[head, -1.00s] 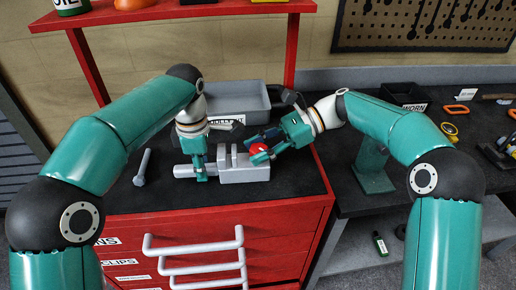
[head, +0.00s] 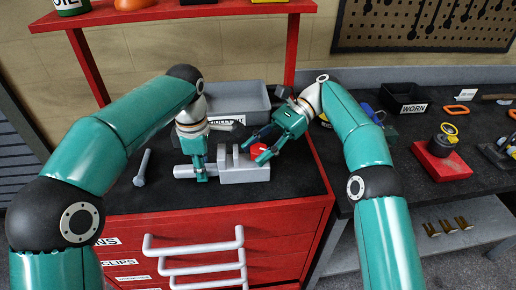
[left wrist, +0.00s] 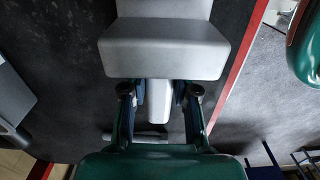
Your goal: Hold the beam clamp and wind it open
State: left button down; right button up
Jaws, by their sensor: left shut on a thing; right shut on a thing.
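The grey beam clamp (head: 243,174) lies on the black top of the red cabinet, with its upright jaws close together. It also shows in the left wrist view (left wrist: 165,48). My left gripper (head: 202,176) comes down from above and is shut on the narrow left bar of the clamp. In the left wrist view its fingers (left wrist: 158,97) stand on both sides of that bar. My right gripper (head: 264,156) is at the clamp's right end, shut on the red knob (head: 257,149). Its fingers partly hide the knob.
A grey bolt (head: 142,167) lies left of the clamp. A grey tray (head: 232,97) stands behind it. On the right bench are a black bin (head: 404,98) labelled WORN and a red block (head: 442,160) with a dark, yellow-topped item. The red shelf (head: 180,14) is above.

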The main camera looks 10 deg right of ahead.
jog(key=o, duration=1.2)
jog(key=shift+c, duration=0.2)
jog(key=shift+r+m+t+y, duration=0.1)
jog(key=shift+m+t+y, duration=0.2)
jog(key=shift+m+t, duration=0.1)
jog(key=m+t+y, duration=0.1)
jog(key=m+t, duration=0.4)
jog(key=t, duration=0.1)
jog(key=d+r+m+t+h, duration=0.1)
jog(key=d+t+h, duration=0.1)
jog(key=d, duration=0.9)
jog(key=w+d+r+m+t+h, duration=0.1)
jog(key=d+m+t+h, duration=0.1)
jog(key=d, duration=0.9)
jog(key=d+r+m+t+h, duration=0.1)
jog(key=d+m+t+h, duration=0.1)
jog(key=d, duration=0.9)
jog(key=shift+w+r+t+h, duration=0.2)
jog(key=shift+w+t+h, duration=0.15)
jog(key=shift+t+h, duration=0.15)
